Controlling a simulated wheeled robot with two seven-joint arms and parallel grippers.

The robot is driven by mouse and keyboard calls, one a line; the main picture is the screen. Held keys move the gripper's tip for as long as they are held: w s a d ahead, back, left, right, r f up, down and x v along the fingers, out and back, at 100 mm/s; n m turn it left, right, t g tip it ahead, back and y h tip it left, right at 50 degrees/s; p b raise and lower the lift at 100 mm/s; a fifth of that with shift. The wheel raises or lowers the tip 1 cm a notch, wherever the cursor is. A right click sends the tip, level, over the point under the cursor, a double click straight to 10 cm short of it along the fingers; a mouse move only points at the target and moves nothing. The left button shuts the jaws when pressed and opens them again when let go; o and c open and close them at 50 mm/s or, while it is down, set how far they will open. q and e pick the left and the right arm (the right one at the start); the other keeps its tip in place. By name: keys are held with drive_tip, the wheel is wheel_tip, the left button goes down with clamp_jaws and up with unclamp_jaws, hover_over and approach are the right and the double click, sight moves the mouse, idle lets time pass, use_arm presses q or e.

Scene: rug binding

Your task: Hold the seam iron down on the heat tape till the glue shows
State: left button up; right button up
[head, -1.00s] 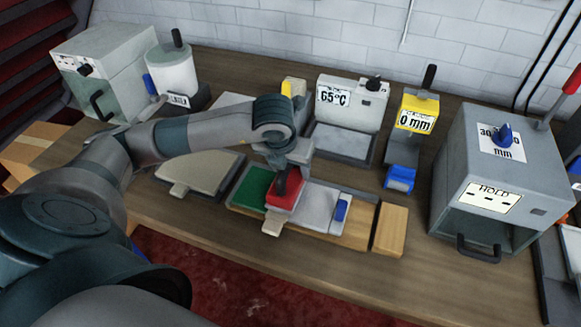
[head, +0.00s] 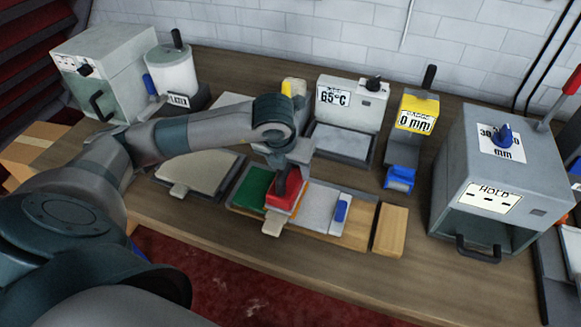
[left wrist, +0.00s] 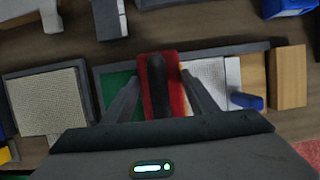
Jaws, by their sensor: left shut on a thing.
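The red seam iron (head: 284,200) with a dark upright handle sits on the seam between a green piece (head: 251,188) and a light grey piece (head: 322,206). My left gripper (head: 287,176) is shut on the handle from above. In the left wrist view, the iron (left wrist: 175,98) lies between my fingers. The heat tape is largely hidden under the iron; a tan end (head: 272,228) sticks out at the front. My right gripper is out of view.
A blue-handled clamp (head: 341,211) lies on the grey piece. A wooden block (head: 390,230) stands to the right. A beige rug piece (head: 200,170) lies left. Behind stand a 65°C box (head: 352,103) and a yellow gauge (head: 417,112); a grey HOLD box (head: 530,160) stands right.

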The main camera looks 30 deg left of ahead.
use_arm(q)
drive_tip(key=shift+r+p, duration=1.35)
drive_tip(key=shift+r, duration=2.15)
drive_tip(key=shift+w, duration=0.1)
